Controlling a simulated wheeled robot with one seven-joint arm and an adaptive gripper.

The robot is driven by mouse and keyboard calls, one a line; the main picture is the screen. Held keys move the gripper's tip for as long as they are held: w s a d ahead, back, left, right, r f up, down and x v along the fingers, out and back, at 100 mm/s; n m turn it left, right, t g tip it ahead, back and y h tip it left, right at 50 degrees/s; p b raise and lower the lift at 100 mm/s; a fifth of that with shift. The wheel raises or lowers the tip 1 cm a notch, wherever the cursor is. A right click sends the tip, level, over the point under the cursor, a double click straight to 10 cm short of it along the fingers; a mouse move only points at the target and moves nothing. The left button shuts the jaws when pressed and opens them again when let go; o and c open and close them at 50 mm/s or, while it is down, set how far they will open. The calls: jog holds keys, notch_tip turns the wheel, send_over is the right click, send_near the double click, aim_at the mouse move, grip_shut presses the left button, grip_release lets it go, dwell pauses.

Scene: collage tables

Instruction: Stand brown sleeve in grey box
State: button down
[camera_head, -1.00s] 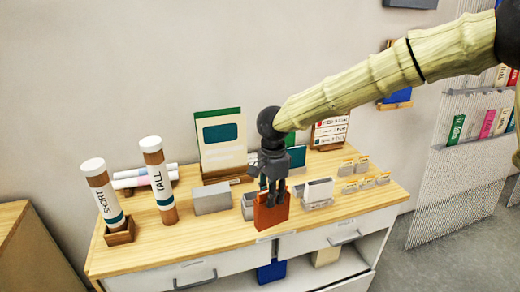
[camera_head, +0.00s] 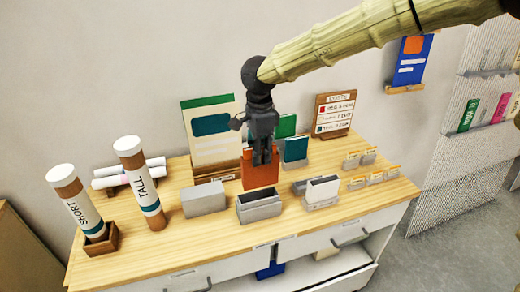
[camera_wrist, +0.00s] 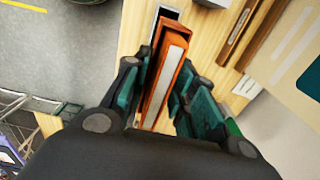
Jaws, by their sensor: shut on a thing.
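My gripper (camera_head: 262,158) is shut on the brown sleeve (camera_head: 260,172), an orange-brown flat holder held upright. In the wrist view the sleeve (camera_wrist: 166,82) lies between the fingers, with a pale strip along its edge. A grey box (camera_head: 260,212) with an open top stands on the table just below the sleeve in the head view. The sleeve's lower edge shows just above the box's rear rim, and I cannot tell whether they touch. In the wrist view a grey open-topped shape (camera_wrist: 166,14) shows beyond the sleeve, partly hidden by it.
A closed-looking grey block (camera_head: 205,201) stands left of the box, and a grey holder with a white card (camera_head: 322,192) stands right. Behind are a green-topped board (camera_head: 210,130) and a teal card (camera_head: 296,149). Tubes (camera_head: 140,185) stand at left. Small card holders (camera_head: 375,178) are at right.

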jog(key=shift+a+f+b, duration=0.3)
jog(key=shift+f+b, duration=0.65)
jog(key=shift+d+f+b, duration=0.1)
jog(key=shift+f+b, duration=0.85)
jog(key=shift+b, duration=0.3)
jog(key=shift+s+p, duration=0.1)
jog(key=shift+p, duration=0.6)
jog(key=shift+f, duration=0.1)
